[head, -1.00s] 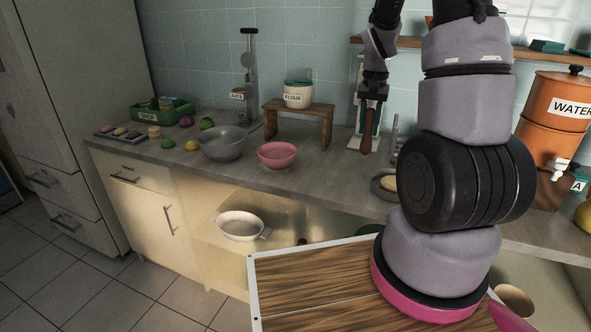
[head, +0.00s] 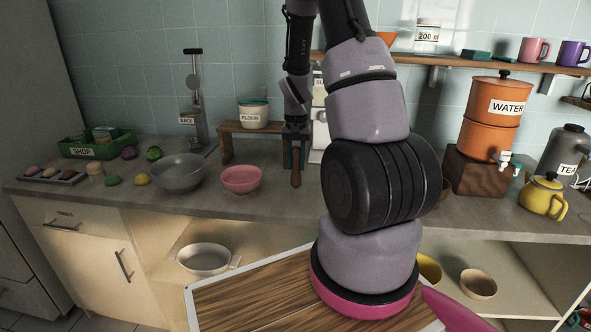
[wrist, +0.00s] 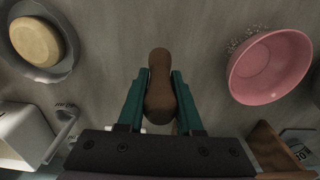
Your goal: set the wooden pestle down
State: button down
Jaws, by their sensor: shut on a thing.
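The wooden pestle (head: 296,176) is brown and hangs upright from my gripper (head: 295,150) in the head view, in front of the counter's back part. My gripper (wrist: 160,100) is shut on the pestle (wrist: 160,72) in the wrist view, with a green finger on each side. The pestle's rounded end points out past the fingertips, over the grey counter (wrist: 195,40). I cannot tell how high its lower end is above the counter.
A pink bowl (head: 241,180) stands left of the pestle, with a grey bowl (head: 177,174) beyond it. In the wrist view, a grey dish (wrist: 68,66) holds a pale yellow round thing (wrist: 36,41). A wooden stand (head: 225,145) bears the flour jar (head: 253,115). Bare counter lies between pink bowl and dish.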

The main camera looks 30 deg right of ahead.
jog(key=shift+f, duration=1.1)
jog(key=shift+f, duration=0.1)
jog(key=c, duration=0.6)
grip_release()
notch_tip(320, 180, up, 12)
jog(key=shift+s+r, duration=0.15)
jog(key=shift+r, duration=0.05)
jog(key=s+a+r+n+t, duration=0.1)
jog(key=s+a+r+t, duration=0.15)
jog(key=r, duration=0.45)
jog(key=s+a+r+t, duration=0.1)
jog(key=s+a+r, duration=0.25)
jog(key=r, duration=0.35)
jog(key=s+a+r+t, duration=0.1)
jog(key=s+a+r, duration=0.1)
jog(key=s+r, duration=0.1)
jog(key=s+a+r+n+t+y, duration=0.1)
jog(key=s+a+r, duration=0.2)
jog(key=s, duration=0.3)
jog(key=s+a+r+t+y, duration=0.1)
jog(key=s+a+r, duration=0.1)
jog(key=s, duration=0.2)
jog(key=shift+s+a+r+n+t, duration=0.2)
jog(key=shift+s+r+n+t, duration=0.1)
jog(key=shift+r, duration=0.1)
